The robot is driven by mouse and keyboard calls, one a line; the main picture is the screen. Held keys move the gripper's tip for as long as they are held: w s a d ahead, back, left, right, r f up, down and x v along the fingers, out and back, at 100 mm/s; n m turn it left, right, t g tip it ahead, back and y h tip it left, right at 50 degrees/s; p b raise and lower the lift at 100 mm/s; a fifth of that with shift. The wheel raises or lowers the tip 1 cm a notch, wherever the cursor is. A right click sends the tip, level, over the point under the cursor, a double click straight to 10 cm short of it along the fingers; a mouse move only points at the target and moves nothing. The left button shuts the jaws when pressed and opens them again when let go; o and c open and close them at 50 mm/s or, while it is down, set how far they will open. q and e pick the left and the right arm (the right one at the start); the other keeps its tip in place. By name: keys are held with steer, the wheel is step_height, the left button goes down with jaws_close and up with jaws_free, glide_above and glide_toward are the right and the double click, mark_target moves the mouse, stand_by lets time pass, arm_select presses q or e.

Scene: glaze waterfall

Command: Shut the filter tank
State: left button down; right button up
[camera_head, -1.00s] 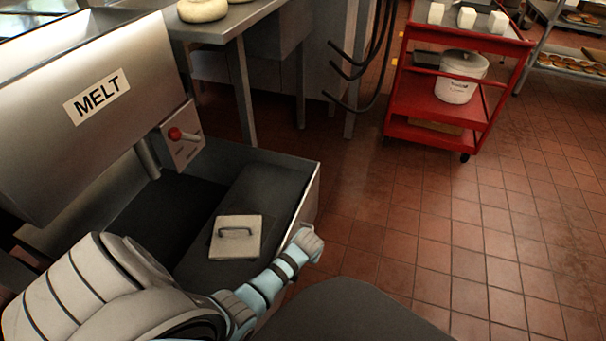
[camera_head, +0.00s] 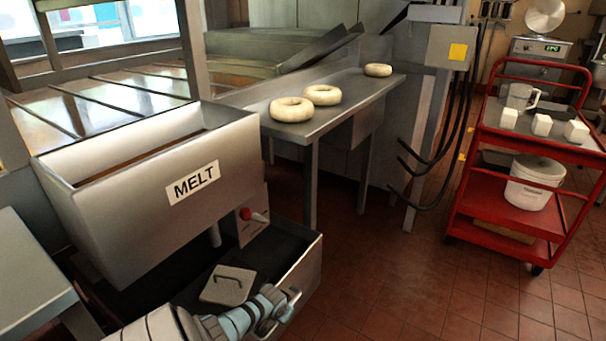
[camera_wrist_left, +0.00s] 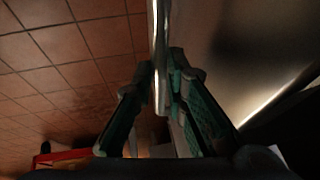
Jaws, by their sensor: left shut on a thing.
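The filter tank (camera_head: 301,276) is a low grey metal drawer under the steel tank marked MELT. It stands partly out, with its dark inside showing. A pale square lid with a handle (camera_head: 227,285) lies inside it. My left gripper (camera_head: 284,304) is at the outer front of the filter tank. In the left wrist view its green-padded fingers (camera_wrist_left: 160,88) are on both sides of a shiny metal bar handle (camera_wrist_left: 158,45), shut on it. The head view shows the grip only small and partly hidden by the wrist. My right gripper is not in view.
A steel table with ring doughnuts (camera_head: 322,95) is behind. A red cart (camera_head: 500,212) stands at the right. The tiled floor (camera_head: 400,290) between is clear.

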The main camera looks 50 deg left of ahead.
arm_select(q)
steer(key=a, duration=0.1)
steer(key=s+a+b, duration=0.1)
steer(key=a, duration=0.1)
steer(key=s+a, duration=0.1)
steer(key=a, duration=0.1)
steer(key=shift+a+b, duration=0.25)
steer(key=shift+b, duration=0.1)
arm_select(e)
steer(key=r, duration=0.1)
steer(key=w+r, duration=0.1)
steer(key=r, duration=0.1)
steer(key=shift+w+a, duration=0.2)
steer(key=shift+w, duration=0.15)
arm_select(q)
steer(key=shift+a+r, duration=0.1)
steer(key=shift+a, duration=0.05)
steer(key=c, duration=1.8)
jaws_free()
steer(key=shift+c, duration=0.2)
steer(key=shift+o, duration=1.2)
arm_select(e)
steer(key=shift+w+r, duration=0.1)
